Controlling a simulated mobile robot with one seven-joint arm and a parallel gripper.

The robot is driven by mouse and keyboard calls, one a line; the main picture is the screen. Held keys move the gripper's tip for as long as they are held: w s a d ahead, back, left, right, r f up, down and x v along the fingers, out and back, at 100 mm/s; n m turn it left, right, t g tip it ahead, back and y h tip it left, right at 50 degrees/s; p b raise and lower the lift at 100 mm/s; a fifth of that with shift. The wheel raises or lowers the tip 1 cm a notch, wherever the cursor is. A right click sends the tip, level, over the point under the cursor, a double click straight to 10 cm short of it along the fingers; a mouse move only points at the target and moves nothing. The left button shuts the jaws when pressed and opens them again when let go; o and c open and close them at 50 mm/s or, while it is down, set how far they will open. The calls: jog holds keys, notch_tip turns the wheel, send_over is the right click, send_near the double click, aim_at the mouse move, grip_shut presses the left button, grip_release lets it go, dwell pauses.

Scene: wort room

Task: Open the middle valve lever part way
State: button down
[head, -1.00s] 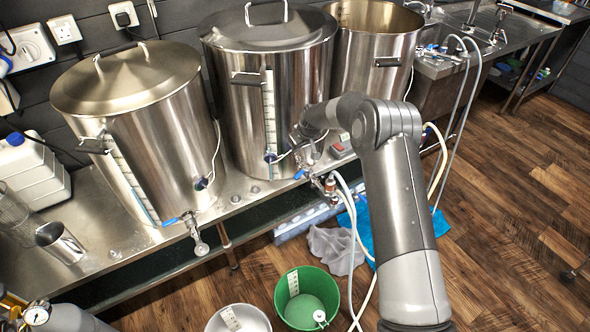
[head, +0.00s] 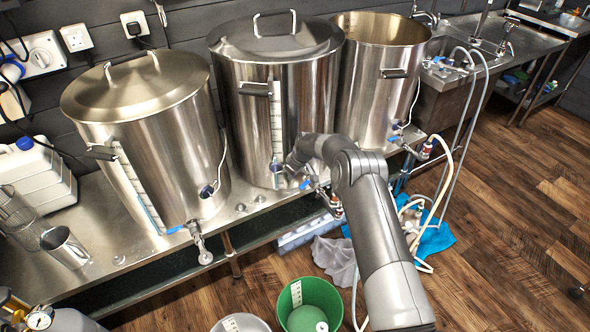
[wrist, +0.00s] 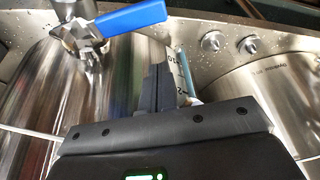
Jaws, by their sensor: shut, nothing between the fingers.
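The middle steel kettle (head: 253,95) stands between two others on the bench. Its valve has a blue lever (head: 306,183), low on its front and partly hidden by my arm. In the wrist view the blue lever (wrist: 130,18) crosses the top left, slanting up to the right from the metal valve body (wrist: 85,42). My gripper (wrist: 159,72) is shut and empty, with its fingertips just below the lever's free end in that picture. A gap shows between them; I cannot judge its depth. In the head view my gripper is mostly hidden by my own arm.
The left kettle (head: 150,130) has its own blue-handled valve (head: 190,232). The right kettle (head: 378,65) has a valve with hoses. A sight tube (head: 276,120) runs down the middle kettle. A green bucket (head: 326,296) and grey cloth (head: 336,258) lie on the floor.

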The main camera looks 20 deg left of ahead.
jog(key=shift+s+d+f, duration=0.1)
jog(key=shift+s+d, duration=0.15)
jog(key=shift+d, duration=0.35)
jog(key=shift+s+d+r, duration=0.1)
jog(key=shift+s+d, duration=0.15)
jog(key=shift+d, duration=0.35)
jog(key=shift+s+d+f, duration=0.1)
jog(key=shift+s+d, duration=0.15)
jog(key=shift+d, duration=0.35)
jog(key=shift+s+d+n, duration=0.25)
jog(key=shift+d+n, duration=0.15)
jog(key=shift+n, duration=0.3)
jog(key=shift+s+d+n+g, duration=0.2)
jog(key=shift+d+n+g, duration=0.25)
jog(key=shift+n, duration=0.3)
jog(key=shift+s+d+n+g, duration=0.15)
jog(key=shift+d+n+g, duration=0.1)
jog(key=shift+d+n, duration=0.4)
jog(key=shift+d, duration=0.25)
notch_tip(320, 180, up, 10)
send_over(308, 183)
jog(key=s, duration=0.2)
jog(key=shift+f, duration=0.2)
